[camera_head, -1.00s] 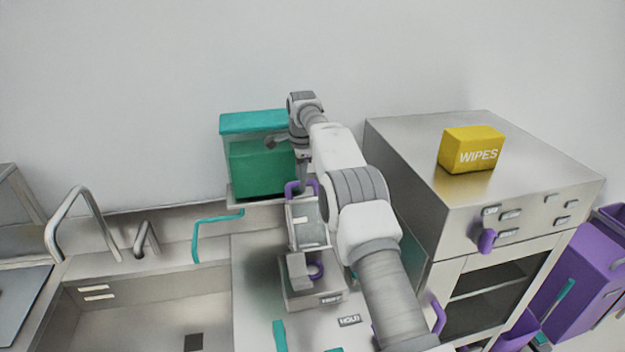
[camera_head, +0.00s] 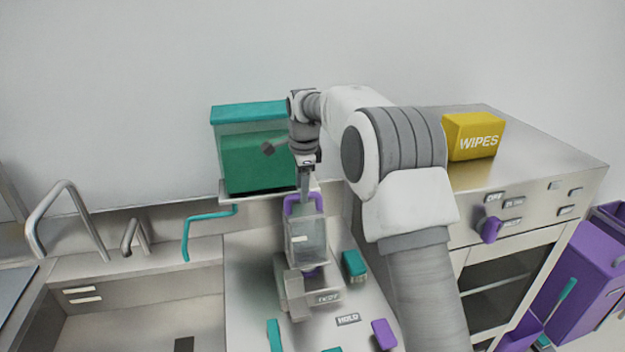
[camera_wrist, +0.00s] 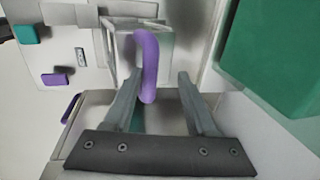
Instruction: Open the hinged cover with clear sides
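The cover with clear sides (camera_head: 306,243) stands on a metal device (camera_head: 310,298) on the counter, and looks closed. A purple handle (camera_head: 291,206) arches at its far top edge. My gripper (camera_head: 304,198) points down at this handle. In the wrist view the handle (camera_wrist: 149,68) lies close to the left finger, on the inner side, and the cover's top (camera_wrist: 185,47) shows beyond. The two fingers of my gripper (camera_wrist: 160,75) are apart, with a gap to the right of the handle. Whether a finger touches the handle is unclear.
A teal-lidded green box (camera_head: 262,165) stands on the ledge behind, close to my wrist. A metal cabinet (camera_head: 560,180) bearing a yellow WIPES box (camera_head: 473,137) is at right. A sink (camera_head: 140,310) is at left. Small teal (camera_head: 354,265) and purple (camera_head: 384,334) items lie on the counter.

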